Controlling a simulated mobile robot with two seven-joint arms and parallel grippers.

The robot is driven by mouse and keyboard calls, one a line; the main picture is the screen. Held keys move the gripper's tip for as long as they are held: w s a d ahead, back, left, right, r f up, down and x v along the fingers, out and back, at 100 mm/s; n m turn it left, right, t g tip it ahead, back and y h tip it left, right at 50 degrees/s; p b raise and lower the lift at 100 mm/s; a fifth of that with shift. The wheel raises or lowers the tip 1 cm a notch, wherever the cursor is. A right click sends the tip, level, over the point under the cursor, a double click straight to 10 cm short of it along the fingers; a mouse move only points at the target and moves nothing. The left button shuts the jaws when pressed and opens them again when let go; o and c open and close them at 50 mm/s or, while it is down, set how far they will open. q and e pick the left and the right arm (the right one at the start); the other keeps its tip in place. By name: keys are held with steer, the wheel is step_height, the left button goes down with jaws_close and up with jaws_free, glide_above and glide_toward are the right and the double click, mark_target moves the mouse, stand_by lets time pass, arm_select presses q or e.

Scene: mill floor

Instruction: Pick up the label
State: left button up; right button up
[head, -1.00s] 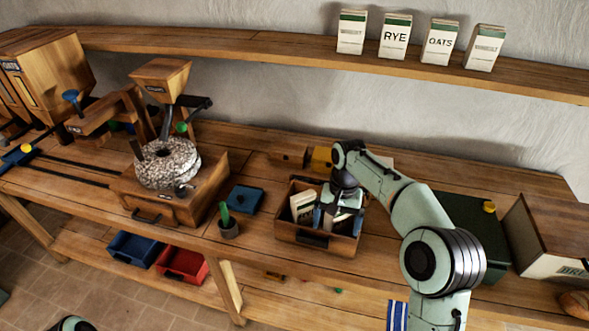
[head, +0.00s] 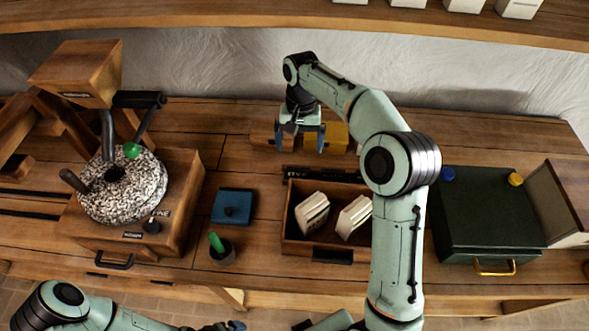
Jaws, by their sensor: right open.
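My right gripper (head: 300,142) is open, fingers pointing down, above the back of the bench by a wooden block (head: 264,135) and a yellow block (head: 336,137). Nothing shows between its fingers. A dark strip with partly readable lettering like "RYE" (head: 298,174) lies along the back of an open wooden box (head: 290,243), in front of the gripper; I cannot tell whether it is the label. Two pale packets or cards (head: 312,213) (head: 353,217) lean inside the box. My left gripper (head: 226,326) is barely in view at the bottom edge, its jaws unclear.
A stone mill (head: 122,187) stands at left. A blue lidded box (head: 232,206) and a small pot with a green-handled tool (head: 221,250) sit between mill and wooden box. A dark green case (head: 488,215) stands at right. A shelf (head: 200,14) runs above the bench.

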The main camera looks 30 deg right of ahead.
glide_above(298, 169)
steer(key=f, duration=0.4)
steer(key=shift+s+d+f+b, duration=0.15)
steer(key=shift+d+f+b, duration=0.1)
steer(key=shift+f+b, duration=0.15)
steer(key=shift+f, duration=0.5)
steer(key=f, duration=0.5)
steer(key=shift+a, duration=0.2)
arm_select(q)
steer(key=shift+s+f, duration=0.9)
steer(key=shift+f, duration=0.15)
arm_select(e)
steer(key=shift+r, duration=0.1)
steer(key=c, duration=1.1)
